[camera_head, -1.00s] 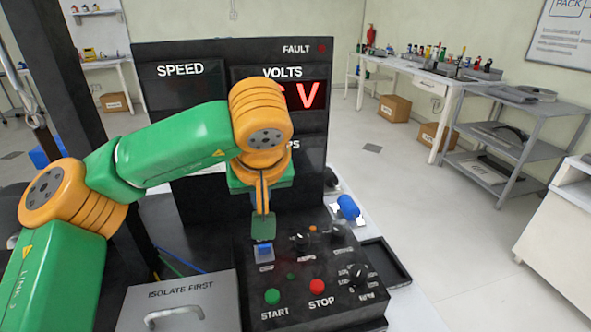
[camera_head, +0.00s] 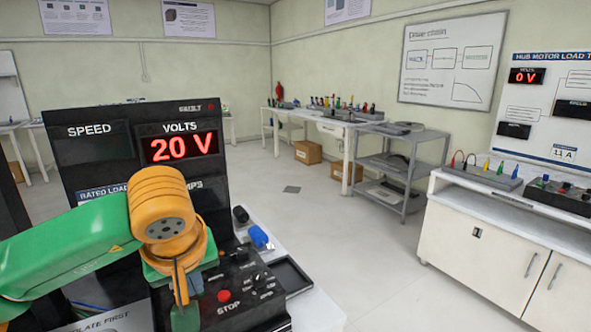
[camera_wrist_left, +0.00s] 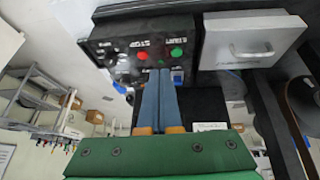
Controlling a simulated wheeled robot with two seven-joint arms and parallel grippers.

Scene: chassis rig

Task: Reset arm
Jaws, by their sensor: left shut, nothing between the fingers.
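My left arm comes in from the left in the head view. Its green and orange wrist hangs over the black control panel (camera_head: 265,300), and its gripper (camera_head: 183,310) points down. The gripper hides the left part of the panel there. In the left wrist view the two gripper fingers (camera_wrist_left: 160,80) lie together with nothing between them. I cannot tell whether the fingertips touch anything. My right gripper is not in view.
The black display board (camera_head: 100,160) stands behind the arm, its volts readout (camera_head: 180,147) showing 20 V. A blue connector (camera_head: 259,236) and black tray (camera_head: 290,277) lie right of the panel. Open floor lies beyond, before a white cabinet (camera_head: 480,240).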

